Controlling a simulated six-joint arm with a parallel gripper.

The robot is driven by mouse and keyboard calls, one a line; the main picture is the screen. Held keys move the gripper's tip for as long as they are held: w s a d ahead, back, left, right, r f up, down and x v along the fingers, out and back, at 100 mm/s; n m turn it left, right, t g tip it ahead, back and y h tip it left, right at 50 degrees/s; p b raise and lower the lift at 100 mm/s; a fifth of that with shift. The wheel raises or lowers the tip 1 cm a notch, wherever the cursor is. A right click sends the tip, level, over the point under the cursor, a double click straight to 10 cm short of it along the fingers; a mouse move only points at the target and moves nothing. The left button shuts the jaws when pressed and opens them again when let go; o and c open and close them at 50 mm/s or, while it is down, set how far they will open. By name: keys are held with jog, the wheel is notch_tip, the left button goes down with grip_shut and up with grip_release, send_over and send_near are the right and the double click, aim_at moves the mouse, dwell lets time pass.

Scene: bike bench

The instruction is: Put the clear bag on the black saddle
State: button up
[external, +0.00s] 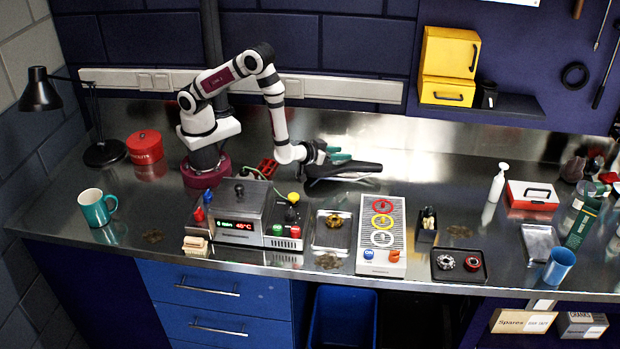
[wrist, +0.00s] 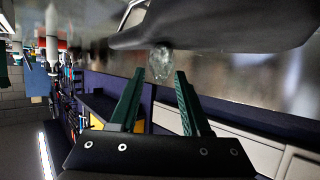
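The black saddle (external: 342,170) is on the metal bench right of my arm's base. It also fills the top of the wrist view (wrist: 225,28), which looks upside down. My gripper (external: 338,154) has green fingers and is beside and just above the saddle. In the wrist view my gripper (wrist: 159,72) is open, with a wide gap between its fingers. The clear bag (wrist: 162,62) is a small translucent lump just past the fingertips, against the saddle's edge and apparently resting on it. I cannot make out the bag in the external view.
A grey device with a red display (external: 238,215) stands in front of my base. A tray (external: 333,231) and a grey panel with coloured rings (external: 396,235) lie in front of the saddle. A white bottle (external: 498,182) stands to the right. Bench behind the saddle is clear.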

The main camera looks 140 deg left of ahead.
jog(key=shift+o, duration=0.5)
jog(key=shift+r, duration=0.15)
jog(key=v, duration=0.7)
jog(key=shift+d+r, duration=0.1)
jog(key=shift+d, duration=0.2)
